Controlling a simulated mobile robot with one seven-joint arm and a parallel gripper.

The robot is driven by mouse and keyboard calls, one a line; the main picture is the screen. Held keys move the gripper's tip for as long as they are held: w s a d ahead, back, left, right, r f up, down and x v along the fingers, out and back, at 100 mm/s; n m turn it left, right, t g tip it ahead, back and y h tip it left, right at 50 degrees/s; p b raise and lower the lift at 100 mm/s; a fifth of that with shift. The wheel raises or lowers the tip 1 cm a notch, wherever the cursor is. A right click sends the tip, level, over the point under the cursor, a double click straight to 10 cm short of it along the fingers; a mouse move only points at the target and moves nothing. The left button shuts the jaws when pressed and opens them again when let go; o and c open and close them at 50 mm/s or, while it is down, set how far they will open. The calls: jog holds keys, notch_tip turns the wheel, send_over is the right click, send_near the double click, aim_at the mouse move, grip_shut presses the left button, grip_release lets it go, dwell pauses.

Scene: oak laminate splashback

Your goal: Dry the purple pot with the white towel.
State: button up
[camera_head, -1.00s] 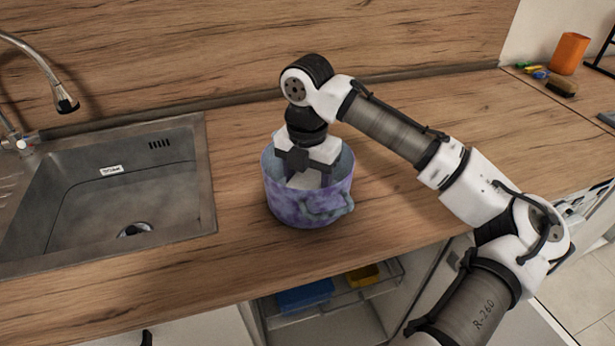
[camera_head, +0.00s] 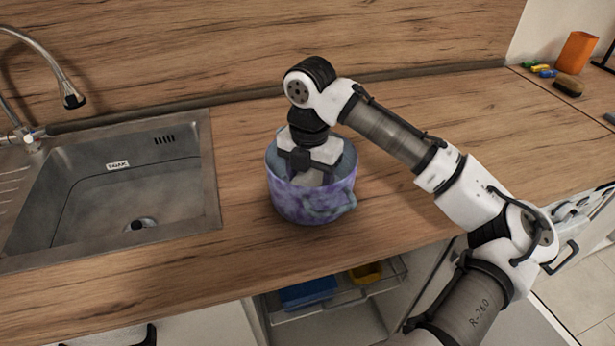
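The purple pot (camera_head: 300,205) stands upright on the wooden counter, right of the sink. It has a mottled purple and blue-grey outside, a handle at its front right and a grey-blue inside. My gripper (camera_head: 312,180) points down into the pot, its lower part inside the rim. Something pale shows at the fingers inside the pot; I cannot tell whether it is the white towel. The fingertips are hidden by the pot wall, so I cannot see whether they are open or shut.
The sink (camera_head: 110,190) with its faucet (camera_head: 70,98) lies to the left. An orange cup (camera_head: 576,52), a brush (camera_head: 567,86) and small coloured items stand at the back right. An open cabinet below holds a blue item (camera_head: 308,292) and a yellow one (camera_head: 366,272).

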jog(key=shift+s+d, duration=0.45)
jog(key=shift+d, duration=0.35)
jog(key=shift+a, duration=0.1)
jog(key=shift+w+a+p, duration=0.25)
jog(key=shift+w+a, duration=0.05)
jog(key=shift+a, duration=0.25)
jog(key=shift+w+a+p, duration=0.25)
jog(key=shift+w+a, duration=0.05)
jog(key=shift+a, duration=0.2)
jog(key=shift+s+d, duration=0.3)
jog(key=shift+d, duration=0.3)
jog(key=shift+s+d, duration=0.25)
jog(key=shift+d, duration=0.3)
jog(key=shift+w+a+p, duration=0.2)
jog(key=shift+w+a, duration=0.05)
jog(key=shift+a, duration=0.35)
jog(key=shift+w+a+p, duration=0.15)
jog(key=shift+w+a, duration=0.1)
jog(key=shift+a, duration=0.3)
jog(key=shift+s+d, duration=0.3)
jog(key=shift+d, duration=0.3)
jog(key=shift+s+d, duration=0.25)
jog(key=shift+d, duration=0.3)
jog(key=shift+w+a+p, duration=0.2)
jog(key=shift+w+a, duration=0.1)
jog(key=shift+a, duration=0.25)
jog(key=shift+w+a+p, duration=0.2)
jog(key=shift+w+a, duration=0.1)
jog(key=shift+a, duration=0.25)
